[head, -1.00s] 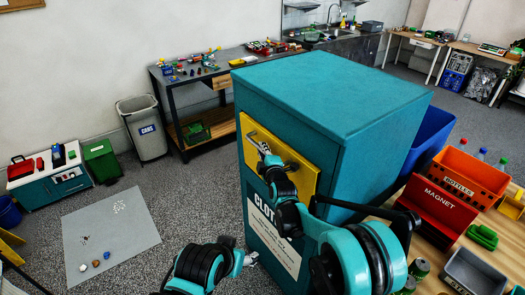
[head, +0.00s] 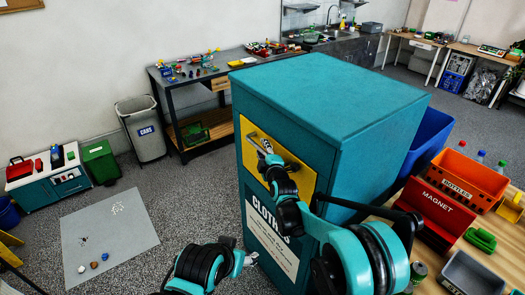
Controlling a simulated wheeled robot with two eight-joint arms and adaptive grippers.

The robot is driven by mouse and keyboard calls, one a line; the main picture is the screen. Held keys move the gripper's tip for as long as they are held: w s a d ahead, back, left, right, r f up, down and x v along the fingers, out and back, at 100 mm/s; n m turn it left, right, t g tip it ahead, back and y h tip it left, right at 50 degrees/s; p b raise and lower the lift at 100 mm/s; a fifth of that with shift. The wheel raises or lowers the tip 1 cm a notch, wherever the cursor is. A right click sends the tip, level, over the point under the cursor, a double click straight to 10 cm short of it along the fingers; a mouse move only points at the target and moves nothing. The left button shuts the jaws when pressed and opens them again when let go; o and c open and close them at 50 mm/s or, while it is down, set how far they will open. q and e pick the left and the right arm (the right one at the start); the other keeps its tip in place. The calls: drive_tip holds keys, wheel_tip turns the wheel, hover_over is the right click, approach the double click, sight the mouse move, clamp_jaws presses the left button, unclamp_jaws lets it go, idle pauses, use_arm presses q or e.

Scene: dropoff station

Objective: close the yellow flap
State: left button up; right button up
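The yellow flap (head: 310,181) is on the front of the teal clothes bin (head: 330,85), above a white label (head: 272,238). It looks close to flush with the bin's front, but I cannot tell whether a small gap is left. A grey handle (head: 256,139) sits on its upper part. My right gripper (head: 266,152) is in front of the flap, at or very near the handle. Its arm hides much of the flap's middle, and its fingers are too small to read. My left gripper (head: 252,257) is low, near the bin's lower front, apart from the flap.
A blue bin (head: 428,135) stands right of the clothes bin. A wooden table there holds a red magnet box (head: 437,207), an orange bottles box (head: 470,178) and a grey tray (head: 472,273). A grey mat (head: 108,240) lies on the floor at left.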

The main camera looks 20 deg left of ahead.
drive_tip(key=shift+f, duration=0.1)
drive_tip(key=v, duration=1.2)
drive_tip(key=shift+a, duration=0.1)
